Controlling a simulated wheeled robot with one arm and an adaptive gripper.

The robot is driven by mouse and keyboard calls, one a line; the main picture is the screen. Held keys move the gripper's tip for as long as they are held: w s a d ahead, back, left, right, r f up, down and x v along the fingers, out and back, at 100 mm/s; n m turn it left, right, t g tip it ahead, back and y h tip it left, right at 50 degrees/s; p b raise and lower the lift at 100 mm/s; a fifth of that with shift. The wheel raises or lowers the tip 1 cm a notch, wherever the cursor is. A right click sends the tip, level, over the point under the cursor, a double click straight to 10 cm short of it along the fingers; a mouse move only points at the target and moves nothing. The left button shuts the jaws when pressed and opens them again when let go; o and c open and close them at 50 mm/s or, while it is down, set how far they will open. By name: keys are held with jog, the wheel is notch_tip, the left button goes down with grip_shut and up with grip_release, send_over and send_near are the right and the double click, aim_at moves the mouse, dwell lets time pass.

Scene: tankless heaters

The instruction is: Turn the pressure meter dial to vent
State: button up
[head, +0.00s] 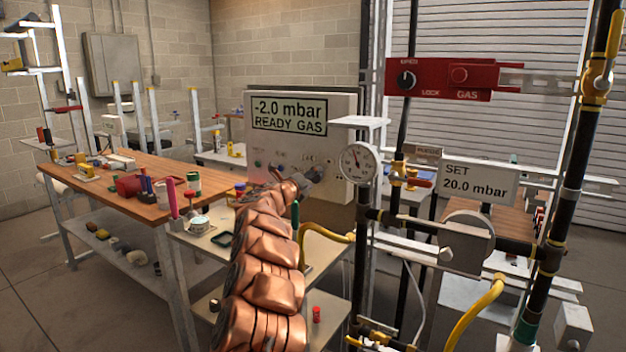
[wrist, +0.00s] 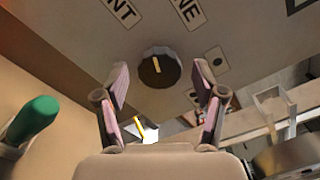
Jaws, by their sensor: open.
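The pressure meter (head: 338,122) is a pale box whose screen reads "-2.0 mbar READY GAS". Its black round dial (wrist: 160,68) shows in the wrist view, with a short yellow mark standing nearly upright. Above it are two partly cut-off labels, one ending in "NT" (wrist: 124,10) and one showing "NE" (wrist: 188,12). My gripper (wrist: 161,76) is open, with one finger left and one right of the dial, and gaps to both sides. In the head view my gripper (head: 316,178) is at the meter's lower front, and I cannot make out the dial there.
A round gauge (head: 358,162) and black pipes stand right of the meter. A yellow hose (head: 325,236) curves near my arm. A green-handled thing (wrist: 35,118) is at the wrist view's left. A wooden bench (head: 150,178) with tools stands left.

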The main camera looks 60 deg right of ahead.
jog(key=a, duration=1.1)
jog(key=shift+s+a, duration=0.2)
jog(key=shift+a, duration=0.05)
dwell(0.6)
